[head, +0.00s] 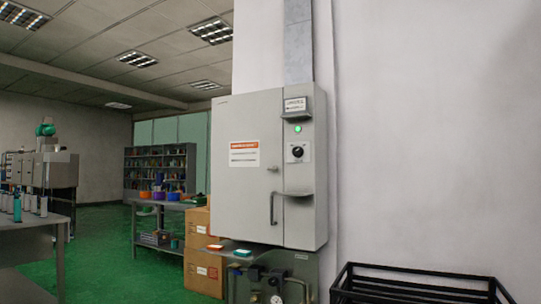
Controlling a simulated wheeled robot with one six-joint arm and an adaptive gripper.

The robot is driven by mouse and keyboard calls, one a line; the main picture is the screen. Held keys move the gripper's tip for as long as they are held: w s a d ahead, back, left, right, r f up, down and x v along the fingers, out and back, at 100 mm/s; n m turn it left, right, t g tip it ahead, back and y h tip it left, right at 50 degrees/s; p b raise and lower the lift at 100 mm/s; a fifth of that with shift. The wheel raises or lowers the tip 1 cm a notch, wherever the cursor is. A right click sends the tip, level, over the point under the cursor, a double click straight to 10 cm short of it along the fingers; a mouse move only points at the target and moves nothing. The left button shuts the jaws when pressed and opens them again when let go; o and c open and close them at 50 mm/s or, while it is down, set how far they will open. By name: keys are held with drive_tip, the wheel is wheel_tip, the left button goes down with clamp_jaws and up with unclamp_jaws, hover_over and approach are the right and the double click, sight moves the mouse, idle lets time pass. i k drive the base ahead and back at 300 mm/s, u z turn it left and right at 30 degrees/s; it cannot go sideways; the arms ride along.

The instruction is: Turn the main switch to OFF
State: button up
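The main switch (298,152) is a black round knob on a light plate on the right-hand panel of a grey wall cabinet (248,190). Its pointer direction is too small to tell. A green lamp (298,129) glows above it, under a small label plate (295,105). My gripper is not in view.
The cabinet has a bar handle (273,208) and a small shelf-like ledge (298,193) below the switch. A black metal frame rack (420,284) stands at the lower right. Cardboard boxes (202,250) and a grey bench (150,226) stand at the left. Green floor (105,255) shows between benches.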

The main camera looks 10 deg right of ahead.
sight(298, 151)
drive_tip(key=z, duration=0.35)
drive_tip(key=i, duration=1.3)
drive_tip(key=z, duration=0.65)
